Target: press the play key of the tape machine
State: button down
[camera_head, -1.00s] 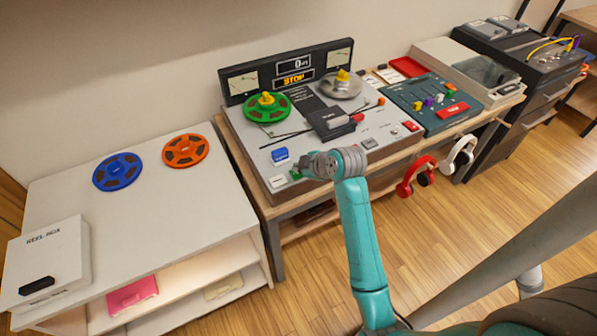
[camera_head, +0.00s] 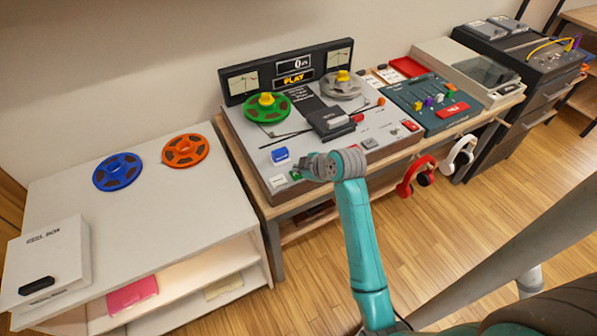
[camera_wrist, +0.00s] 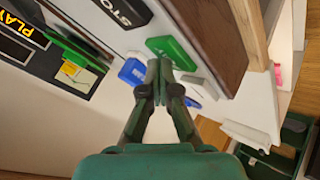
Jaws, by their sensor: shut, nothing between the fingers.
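The tape machine (camera_head: 250,142) stands on a wooden bench, with a green reel (camera_head: 266,108) and a grey reel (camera_head: 342,86) on top. Its lit display (camera_head: 293,79) reads PLAY. The green key (camera_head: 295,175) is at the machine's front left; it also shows in the wrist view (camera_wrist: 172,50). My gripper (camera_head: 304,167) is shut and empty, close to the green key. In the wrist view the fingertips (camera_wrist: 159,68) overlap the key's near edge; I cannot tell whether they touch it. A black key lettered STO (camera_wrist: 125,12) is in the wrist view, partly cut off.
A blue key (camera_head: 280,155) and a white key (camera_head: 278,181) sit near the green one. A raised black head block (camera_head: 330,122) stands mid-deck. A mixer (camera_head: 425,100) is to the right. Headphones (camera_head: 415,176) hang from the bench front.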

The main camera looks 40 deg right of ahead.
jog(key=shift+r, duration=0.85)
jog(key=shift+r, duration=2.5)
jog(key=s+a+f+m, duration=0.1)
jog(key=a+f, duration=0.1)
jog(key=s+a+f, duration=0.2)
jog(key=a+f, duration=0.1)
jog(key=s+a+f+m+t, duration=0.1)
jog(key=s+a+f, duration=0.1)
jog(key=f, duration=0.1)
jog(key=shift+a+m, duration=0.3)
jog(key=s+a+f+m+t+h, duration=0.1)
jog(key=s+a+f+m, duration=0.1)
jog(key=s+a, duration=0.6)
jog(key=s+a+f+m+t, duration=0.2)
jog(key=s+a, duration=0.2)
jog(key=s, duration=0.9)
jog(key=s+a+r+m+t+y, duration=0.1)
jog(key=s+a+r, duration=0.2)
jog(key=s+r, duration=0.6)
jog(key=s, duration=0.4)
jog(key=shift+a+m+t+y, duration=0.3)
jog(key=shift+a, duration=0.1)
